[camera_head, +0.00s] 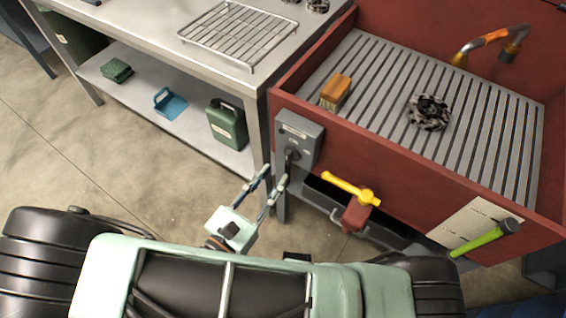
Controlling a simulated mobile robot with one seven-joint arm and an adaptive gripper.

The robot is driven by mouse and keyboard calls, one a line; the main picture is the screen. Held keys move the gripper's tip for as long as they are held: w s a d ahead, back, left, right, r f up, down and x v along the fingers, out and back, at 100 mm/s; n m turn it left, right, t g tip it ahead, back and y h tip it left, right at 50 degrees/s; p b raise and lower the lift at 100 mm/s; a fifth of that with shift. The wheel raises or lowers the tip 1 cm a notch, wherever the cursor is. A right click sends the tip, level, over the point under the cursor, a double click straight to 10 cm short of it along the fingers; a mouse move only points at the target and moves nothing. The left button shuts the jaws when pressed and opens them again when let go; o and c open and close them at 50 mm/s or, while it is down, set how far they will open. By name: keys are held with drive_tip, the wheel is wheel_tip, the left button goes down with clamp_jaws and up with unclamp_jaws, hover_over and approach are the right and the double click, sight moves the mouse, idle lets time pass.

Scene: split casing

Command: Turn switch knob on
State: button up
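A grey switch box (301,137) is fixed to the left end of the red sink unit's front. A dark switch knob (292,154) sits on its lower front face. The knob is small, so I cannot tell its setting. My gripper (269,172) is just in front of the box, to the lower left of the knob. Its two fingers are spread apart with nothing between them. The fingertips are close to the knob; I cannot tell whether the right one touches it.
The red unit (400,150) has a slatted grey top holding an orange brush-like block (335,91) and a dark round part (430,112). A yellow-handled tool (352,190) and a green-handled hammer (486,238) hang in front. A metal table (150,35) with a lower shelf stands left.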

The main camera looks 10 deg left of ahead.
sight(287, 160)
drive_tip(key=shift+x, duration=2.7)
clamp_jaws()
